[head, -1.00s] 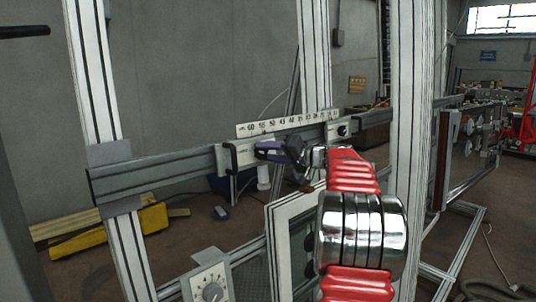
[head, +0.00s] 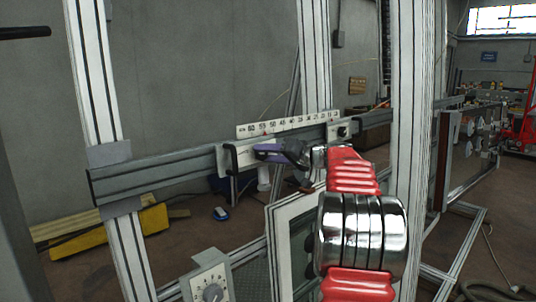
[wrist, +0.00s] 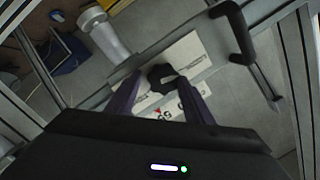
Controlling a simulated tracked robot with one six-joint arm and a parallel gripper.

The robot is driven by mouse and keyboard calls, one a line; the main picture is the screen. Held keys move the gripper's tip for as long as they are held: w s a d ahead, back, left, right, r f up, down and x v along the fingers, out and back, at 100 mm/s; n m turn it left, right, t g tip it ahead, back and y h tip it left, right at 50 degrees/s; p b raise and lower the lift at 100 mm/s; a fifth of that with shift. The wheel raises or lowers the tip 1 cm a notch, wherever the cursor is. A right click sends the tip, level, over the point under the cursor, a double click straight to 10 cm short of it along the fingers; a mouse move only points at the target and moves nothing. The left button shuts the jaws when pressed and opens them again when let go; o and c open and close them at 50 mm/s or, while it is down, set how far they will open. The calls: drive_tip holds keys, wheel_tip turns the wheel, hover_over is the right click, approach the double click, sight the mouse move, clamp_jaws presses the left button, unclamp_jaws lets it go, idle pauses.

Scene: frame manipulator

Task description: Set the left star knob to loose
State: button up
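A dark star knob (wrist: 162,76) shows in the wrist view, in front of a white plate with printed marks. My gripper (wrist: 163,80) has its two purple fingers on either side of this knob, with a small gap seen on each side. In the head view my gripper (head: 266,150) is at the rail, just right of a black handle, and it hides the knob there. Another dark knob (head: 342,131) is on the white block at the right end of the scale. I cannot read which setting the near knob has.
A black handle (head: 229,160) stands out from the rail (head: 155,170) left of my gripper; it also shows in the wrist view (wrist: 236,32). A scale (head: 285,124) runs behind. White upright posts (head: 408,120) flank the arm. A dial box (head: 208,284) is below.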

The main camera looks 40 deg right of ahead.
drive_tip(key=shift+o, duration=1.1)
drive_tip(key=shift+r, duration=0.1)
drive_tip(key=v, duration=1.3)
drive_tip(key=shift+s, duration=0.4)
drive_tip(key=shift+d+m, duration=0.1)
drive_tip(key=shift+m, duration=0.2)
